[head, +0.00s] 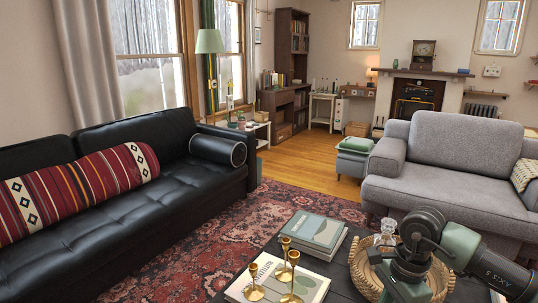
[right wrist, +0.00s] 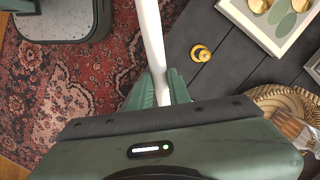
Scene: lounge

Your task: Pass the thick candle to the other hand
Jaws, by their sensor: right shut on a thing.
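The thick candle (right wrist: 151,38) is a long, plain white stick in the right wrist view. My right gripper (right wrist: 158,88) is shut on it near its lower end in the picture, with a green finger on each side. The candle runs up out of the top of that view, so its far end is hidden. In the head view my right arm comes in from the right over the dark table, but its fingers and the candle cannot be made out there. My left gripper is in neither view.
A small yellow-and-black round thing (right wrist: 200,53) lies on bare table. A black sofa (head: 160,215) stands left.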

